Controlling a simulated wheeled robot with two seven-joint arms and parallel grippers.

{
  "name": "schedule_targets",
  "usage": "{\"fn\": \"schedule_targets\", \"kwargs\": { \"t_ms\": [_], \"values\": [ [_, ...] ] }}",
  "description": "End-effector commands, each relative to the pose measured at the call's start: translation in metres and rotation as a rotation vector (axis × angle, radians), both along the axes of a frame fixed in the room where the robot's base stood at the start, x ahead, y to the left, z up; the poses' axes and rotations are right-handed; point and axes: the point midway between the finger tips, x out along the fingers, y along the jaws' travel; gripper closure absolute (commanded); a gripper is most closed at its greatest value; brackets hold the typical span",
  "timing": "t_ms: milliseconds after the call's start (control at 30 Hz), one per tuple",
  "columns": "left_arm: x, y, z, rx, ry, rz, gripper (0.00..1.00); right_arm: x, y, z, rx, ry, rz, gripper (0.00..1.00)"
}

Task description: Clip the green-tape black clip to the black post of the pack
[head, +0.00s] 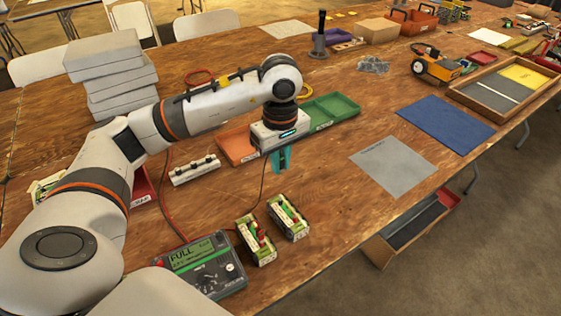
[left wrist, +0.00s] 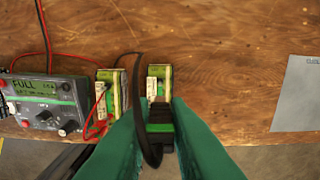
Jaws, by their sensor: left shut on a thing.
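My left gripper (head: 279,163) hangs above the table, in front of the red and green trays. In the left wrist view its teal fingers are shut on the black clip (left wrist: 160,128), which shows green tape and a black cable looping beside it. Two green-and-cream packs stand on the table: the near one (head: 256,241) and the other (head: 289,217), to its right. In the left wrist view they are the left pack (left wrist: 108,92) and the right pack (left wrist: 159,78). The clip appears in line with the right pack; I cannot tell the gap. The black post is not distinguishable. My right gripper is out of view.
A charger meter (head: 201,264) reading FULL stands left of the packs; a red lead runs from it towards the left pack. A white terminal strip (head: 195,170) lies behind. A grey sheet (head: 392,166) lies right. The table between packs and sheet is clear.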

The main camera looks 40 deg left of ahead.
Motion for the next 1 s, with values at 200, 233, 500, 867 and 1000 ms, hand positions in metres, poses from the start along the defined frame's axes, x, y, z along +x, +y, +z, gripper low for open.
{"fn": "schedule_targets", "kwargs": {
  "t_ms": [200, 233, 500, 867, 1000],
  "values": [
    [-0.001, 0.001, 0.000, 0.001, 0.000, 0.033, 0.97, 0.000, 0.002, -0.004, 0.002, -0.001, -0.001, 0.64],
    [-0.002, 0.001, 0.000, 0.000, 0.001, 0.057, 0.97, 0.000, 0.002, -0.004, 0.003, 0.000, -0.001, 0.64],
    [-0.014, 0.004, 0.000, 0.001, 0.001, 0.401, 0.97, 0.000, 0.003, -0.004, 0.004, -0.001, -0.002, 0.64],
    [-0.031, 0.010, 0.000, 0.000, 0.000, 0.911, 0.97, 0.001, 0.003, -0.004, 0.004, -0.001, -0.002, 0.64],
    [-0.038, 0.011, 0.000, 0.001, 0.000, 1.110, 0.97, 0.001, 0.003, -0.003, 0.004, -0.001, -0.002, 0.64]
  ]
}}
